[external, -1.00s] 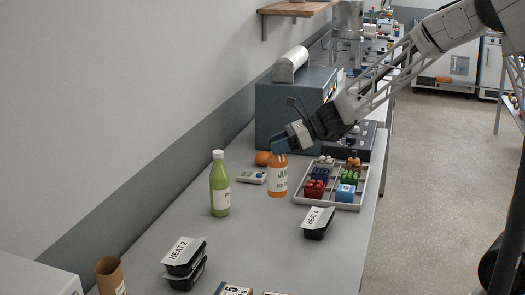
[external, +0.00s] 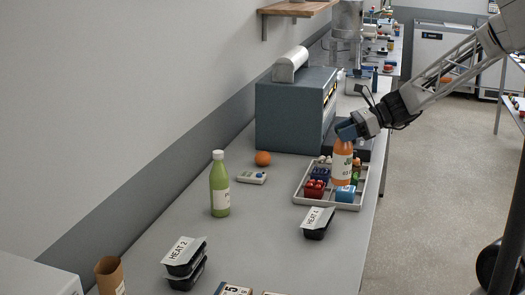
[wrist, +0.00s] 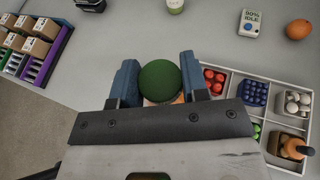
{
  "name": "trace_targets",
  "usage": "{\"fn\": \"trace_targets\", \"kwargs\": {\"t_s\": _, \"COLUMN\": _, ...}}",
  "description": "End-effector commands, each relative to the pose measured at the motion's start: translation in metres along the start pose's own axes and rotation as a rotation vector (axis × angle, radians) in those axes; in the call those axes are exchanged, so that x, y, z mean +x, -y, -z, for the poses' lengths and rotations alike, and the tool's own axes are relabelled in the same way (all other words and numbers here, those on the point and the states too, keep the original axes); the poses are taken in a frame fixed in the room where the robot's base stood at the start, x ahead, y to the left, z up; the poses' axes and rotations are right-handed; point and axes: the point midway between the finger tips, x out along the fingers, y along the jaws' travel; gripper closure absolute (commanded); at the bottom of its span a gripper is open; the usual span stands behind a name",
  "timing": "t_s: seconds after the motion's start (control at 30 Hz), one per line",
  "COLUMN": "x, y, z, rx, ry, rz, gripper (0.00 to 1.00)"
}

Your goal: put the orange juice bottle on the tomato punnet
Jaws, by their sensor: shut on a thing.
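The orange juice bottle (external: 342,168) is upright in my gripper (external: 347,132), which is shut around its top. In the wrist view its dark green cap (wrist: 160,81) sits between the two blue fingers. The bottle is over the right-hand side of the sectioned tray (external: 322,204); I cannot tell its exact height. The tomato punnet (external: 313,191), holding red tomatoes, is in the tray's near left compartment. It also shows in the wrist view (wrist: 213,76), just right of the right finger.
Other tray compartments hold blue fruit (wrist: 255,92), white items (wrist: 297,102) and a light blue box (external: 345,194). A green bottle (external: 219,185), a small device (external: 252,177), an orange (external: 263,158) and a black HEAT tray (external: 318,224) stand nearby. Bare table lies left of the tray.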

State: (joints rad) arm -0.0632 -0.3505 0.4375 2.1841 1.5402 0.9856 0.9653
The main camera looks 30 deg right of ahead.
Motion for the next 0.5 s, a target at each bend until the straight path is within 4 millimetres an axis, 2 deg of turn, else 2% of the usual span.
{"fn": "trace_targets", "kwargs": {"t_s": 0.03, "x": -0.01, "y": -0.004, "z": 0.002, "rx": 0.0, "ry": 0.0, "rz": 0.004, "gripper": 1.0}}
{"fn": "trace_targets", "kwargs": {"t_s": 0.2, "x": -0.031, "y": -0.016, "z": 0.008, "rx": 0.003, "ry": -0.004, "rz": 0.004, "gripper": 1.0}}
{"fn": "trace_targets", "kwargs": {"t_s": 0.5, "x": -0.043, "y": -0.023, "z": 0.012, "rx": 0.004, "ry": -0.008, "rz": 0.003, "gripper": 1.0}}
